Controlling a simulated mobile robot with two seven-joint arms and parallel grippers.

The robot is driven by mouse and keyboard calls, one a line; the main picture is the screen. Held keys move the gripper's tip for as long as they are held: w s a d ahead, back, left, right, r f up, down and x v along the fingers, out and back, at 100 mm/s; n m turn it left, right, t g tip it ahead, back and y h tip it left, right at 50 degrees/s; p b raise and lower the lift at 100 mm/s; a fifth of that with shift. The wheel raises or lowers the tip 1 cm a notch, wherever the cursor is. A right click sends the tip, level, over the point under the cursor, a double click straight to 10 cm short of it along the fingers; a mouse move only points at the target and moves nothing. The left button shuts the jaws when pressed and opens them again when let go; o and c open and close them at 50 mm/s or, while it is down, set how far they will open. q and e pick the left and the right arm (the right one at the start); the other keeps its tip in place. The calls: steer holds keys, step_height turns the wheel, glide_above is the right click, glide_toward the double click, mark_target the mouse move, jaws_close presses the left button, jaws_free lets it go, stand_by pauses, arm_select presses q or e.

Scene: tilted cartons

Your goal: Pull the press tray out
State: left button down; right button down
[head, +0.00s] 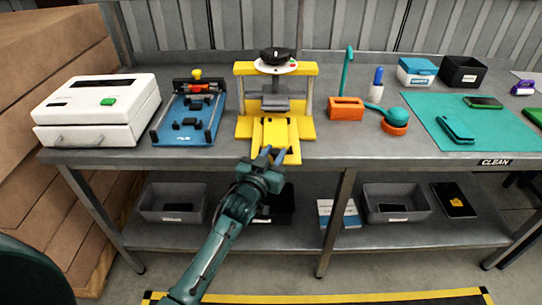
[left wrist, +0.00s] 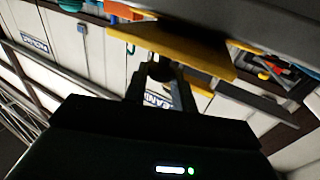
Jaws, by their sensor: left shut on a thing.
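The yellow press (head: 247,69) stands at the middle of the bench, with a black round knob on top. Its yellow press tray (head: 275,132) lies low at the front, its front end by the bench edge. My left gripper (head: 271,154) is at the tray's front end, shut on its handle. In the left wrist view the yellow tray (left wrist: 190,50) spans above the fingers, and a dark round handle (left wrist: 160,70) sits between the fingertips of the left gripper (left wrist: 160,86). The fingers partly hide the handle. My right gripper is not in view.
A blue fixture (head: 205,135) and white box (head: 90,125) stand left of the press. An orange block (head: 346,109) and teal mat (head: 430,119) lie to the right. Grey bins (head: 150,214) are on the lower shelf. The space before the bench is open.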

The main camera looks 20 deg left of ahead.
arm_select(q)
steer(key=shift+w, duration=0.1)
steer(key=c, duration=1.1)
jaws_free()
steer(key=shift+c, duration=0.2)
steer(key=s+a, duration=0.1)
steer(key=s, duration=1.2)
steer(key=shift+a+b, duration=0.3)
steer(key=shift+b, duration=0.1)
steer(key=s+d+f+m+g+h+p, duration=0.1)
steer(key=s+d+f+g, duration=0.2)
steer(key=s+f+g, duration=0.4)
steer(key=s+f, duration=0.7)
steer(key=s, duration=0.3)
steer(key=shift+d+f+m, duration=0.2)
steer(key=shift+f+m, duration=0.05)
steer(key=shift+m, duration=0.05)
